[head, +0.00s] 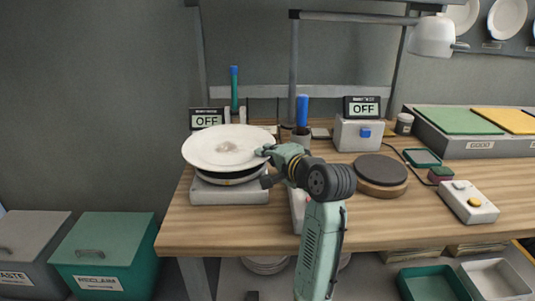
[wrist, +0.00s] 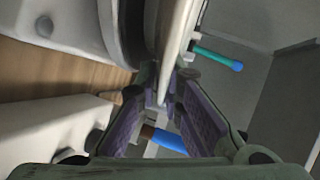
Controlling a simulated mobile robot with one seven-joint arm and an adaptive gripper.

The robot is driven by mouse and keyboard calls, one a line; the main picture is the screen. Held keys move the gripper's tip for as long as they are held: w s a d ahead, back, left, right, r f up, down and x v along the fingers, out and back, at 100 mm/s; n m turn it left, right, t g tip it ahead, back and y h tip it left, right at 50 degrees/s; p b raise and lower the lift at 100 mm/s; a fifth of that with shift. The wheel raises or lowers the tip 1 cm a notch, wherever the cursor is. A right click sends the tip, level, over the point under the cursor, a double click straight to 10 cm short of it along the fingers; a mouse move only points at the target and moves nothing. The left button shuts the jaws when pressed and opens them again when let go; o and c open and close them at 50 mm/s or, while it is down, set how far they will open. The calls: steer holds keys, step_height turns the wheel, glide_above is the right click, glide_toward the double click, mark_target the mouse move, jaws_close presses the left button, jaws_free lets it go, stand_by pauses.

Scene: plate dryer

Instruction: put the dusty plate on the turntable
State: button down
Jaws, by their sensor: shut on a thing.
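The dusty plate (head: 225,148) is white with a greyish smudge at its middle. It is over a round dark-banded stand on a pale grey base (head: 229,192), at the left of the workbench; I cannot tell whether it touches the stand. My gripper (head: 268,162) is shut on the plate's right rim. In the wrist view the plate (wrist: 178,45) runs edge-on between the purple finger pads of my gripper (wrist: 168,88). A dark round disc on a wooden base (head: 380,170), which looks like a turntable, stands empty to the right of my arm.
A display reading OFF (head: 207,119) and a green-blue stick (head: 234,90) stand behind the plate. Another OFF display (head: 362,107) sits on a blue-button box (head: 360,135). A two-button box (head: 468,202) is at right. A lamp (head: 432,37) hangs above. Bins (head: 95,252) stand left.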

steer(key=c, duration=2)
jaws_free()
